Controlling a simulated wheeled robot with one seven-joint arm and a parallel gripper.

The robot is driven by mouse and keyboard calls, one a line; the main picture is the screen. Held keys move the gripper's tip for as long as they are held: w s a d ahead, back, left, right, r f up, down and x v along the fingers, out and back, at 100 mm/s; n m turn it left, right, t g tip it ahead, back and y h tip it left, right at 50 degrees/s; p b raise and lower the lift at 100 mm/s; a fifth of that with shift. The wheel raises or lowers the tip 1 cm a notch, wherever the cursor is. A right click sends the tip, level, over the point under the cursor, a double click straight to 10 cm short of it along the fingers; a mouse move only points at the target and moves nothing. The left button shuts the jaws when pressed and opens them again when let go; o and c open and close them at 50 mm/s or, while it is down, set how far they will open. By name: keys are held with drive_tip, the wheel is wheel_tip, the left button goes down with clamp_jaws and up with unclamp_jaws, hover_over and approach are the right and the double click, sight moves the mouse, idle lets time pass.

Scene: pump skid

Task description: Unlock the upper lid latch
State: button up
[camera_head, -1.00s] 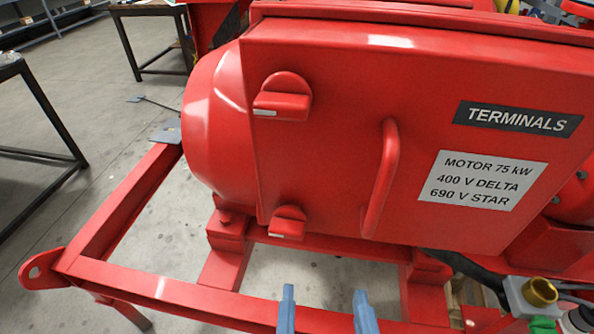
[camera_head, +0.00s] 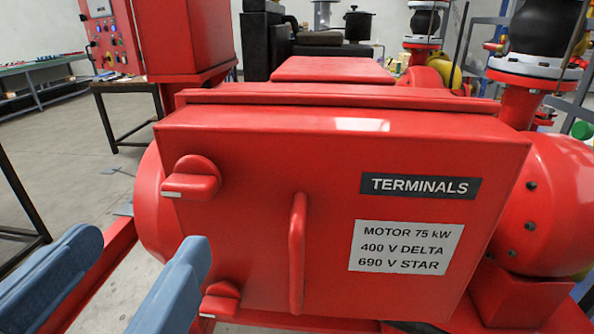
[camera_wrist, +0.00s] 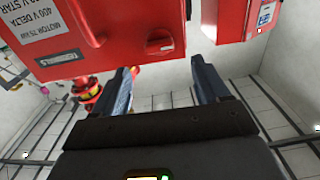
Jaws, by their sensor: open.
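The red upper lid latch (camera_head: 195,180) is a round knob with a bar on the upper left of the terminal box lid (camera_head: 250,160). Its bar lies about level, with a white mark at the left end. The same latch shows in the upside-down wrist view (camera_wrist: 158,45), just beyond the fingertips. My gripper (camera_head: 145,243) is open and empty, with blue-grey fingers, at the lower left. It also shows in the wrist view (camera_wrist: 162,68). It appears apart from the upper latch.
A red vertical handle (camera_head: 298,255) sticks out of the lid right of the latches. A red frame rail (camera_head: 100,265) runs at the lower left. A red control cabinet (camera_head: 105,40) stands behind at the left. The space before the lid looks clear.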

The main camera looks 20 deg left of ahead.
sight(184, 194)
drive_tip(key=shift+p+x, duration=0.45)
drive_tip(key=shift+x, duration=3.45)
drive_tip(key=shift+d, duration=0.1)
drive_tip(key=c, duration=1.1)
drive_tip(key=shift+o, duration=0.2)
